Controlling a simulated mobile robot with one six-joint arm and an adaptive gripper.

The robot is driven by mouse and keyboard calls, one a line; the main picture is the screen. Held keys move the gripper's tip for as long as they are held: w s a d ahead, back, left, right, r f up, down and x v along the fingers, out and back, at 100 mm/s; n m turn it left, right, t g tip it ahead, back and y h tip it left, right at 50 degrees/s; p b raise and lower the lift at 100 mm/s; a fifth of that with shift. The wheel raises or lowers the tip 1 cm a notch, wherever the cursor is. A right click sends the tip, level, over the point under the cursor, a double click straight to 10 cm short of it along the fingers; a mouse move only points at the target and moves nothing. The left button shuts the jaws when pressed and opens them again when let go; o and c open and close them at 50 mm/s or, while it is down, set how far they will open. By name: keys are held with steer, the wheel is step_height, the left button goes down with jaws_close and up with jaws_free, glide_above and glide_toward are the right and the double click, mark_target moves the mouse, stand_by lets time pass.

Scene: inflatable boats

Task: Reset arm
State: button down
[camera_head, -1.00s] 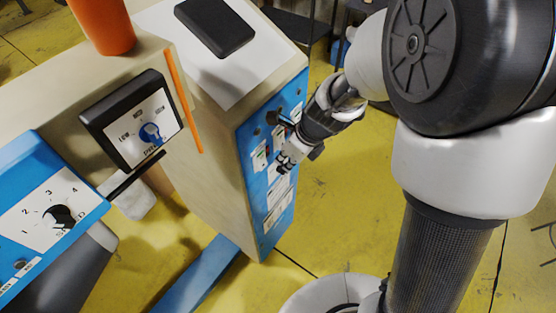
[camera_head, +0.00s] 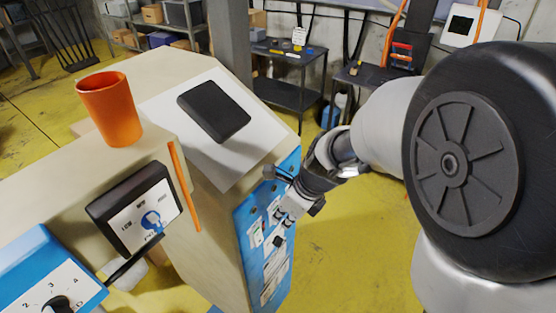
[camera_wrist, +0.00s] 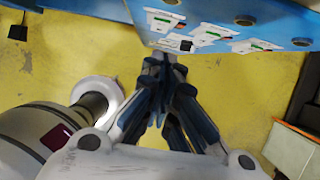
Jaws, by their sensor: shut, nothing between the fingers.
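My gripper (camera_head: 281,222) is in front of the blue control panel (camera_head: 262,250) on the end of the beige machine (camera_head: 205,205). In the wrist view my gripper (camera_wrist: 165,65) has its fingers together with nothing between them. The panel's lower edge (camera_wrist: 230,40) with white labels lies just beyond the fingertips there. I cannot tell whether the fingertips touch the panel. My arm reaches in from the right in the head view.
An orange cup (camera_head: 110,108) and a black tablet-like block (camera_head: 214,110) rest on the machine top. A dial box (camera_head: 135,208) and a blue box with a knob (camera_head: 45,280) are at left. Dark tables (camera_head: 290,60) stand behind. Yellow floor (camera_head: 350,240) is open right of the machine.

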steer(key=s+d+r+n+h+b, duration=0.1)
steer(key=s+d+r+n+b, duration=0.1)
steer(key=s+n, duration=0.4)
steer(key=s+d+r+n+t+h+b, duration=0.1)
steer(key=s+d+r+n+b, duration=0.1)
steer(key=s+d+n, duration=0.2)
steer(key=s+d+r+n+t+h+b, duration=0.1)
steer(key=s+d+r+n+b, duration=0.1)
steer(key=s+n, duration=0.8)
steer(key=d+n, duration=0.1)
steer(key=n, duration=0.4)
steer(key=shift+d+r, duration=0.25)
steer(key=shift+d, duration=0.1)
steer(key=shift+s, duration=0.1)
